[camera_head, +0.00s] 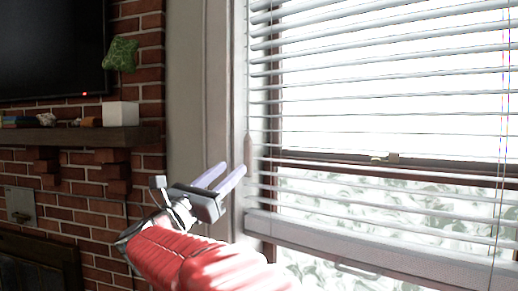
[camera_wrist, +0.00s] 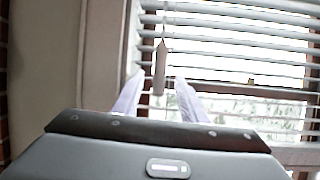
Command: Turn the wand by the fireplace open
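The wand (camera_head: 247,146) hangs by the left edge of the white window blinds (camera_head: 390,95) and shows as a short, pale brown piece with a pointed top. In the wrist view the wand (camera_wrist: 161,62) hangs upright on a thin cord, with its lower end in line with the gap between my fingers. My gripper (camera_head: 232,168) is open, its two pale fingers pointing up and toward the blinds. In the wrist view my gripper (camera_wrist: 160,80) has a clear gap between the fingertips. I cannot tell whether the wand is between the fingers or beyond them. The slats look tilted with gaps between them.
A brick fireplace wall (camera_head: 95,220) with a dark mantel shelf (camera_head: 75,137) stands at the left. A white box (camera_head: 120,114) and small items sit on the shelf. A dark screen (camera_head: 50,50) hangs above. A pale wall and window frame (camera_head: 215,90) lie close beside my gripper.

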